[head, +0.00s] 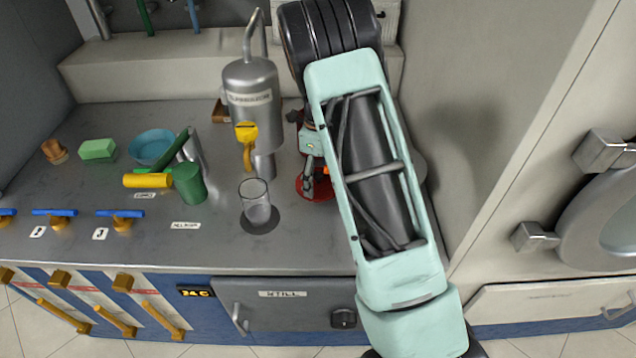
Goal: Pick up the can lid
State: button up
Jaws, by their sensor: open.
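My arm crosses the right half of the counter in the head view and hides part of it. My gripper (308,188) points down beside the arm, its jaws open, just over a red round thing (303,191) on the counter. Only the left part of that red thing shows, so I cannot tell surely whether it is the can lid. I cannot tell whether the fingers touch it. No other piece is clearly a can lid.
A clear glass (257,204) stands left of the gripper, near a steel tank (252,95) with a yellow tap. Further left are a green cylinder (189,183), a yellow cylinder (148,181), a blue bowl (152,146) and a green sponge (97,150). A wall closes the right side.

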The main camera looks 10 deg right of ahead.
jog(key=c, duration=1.5)
jog(key=shift+s+f, duration=0.1)
jog(key=shift+s, duration=0.05)
grip_shut()
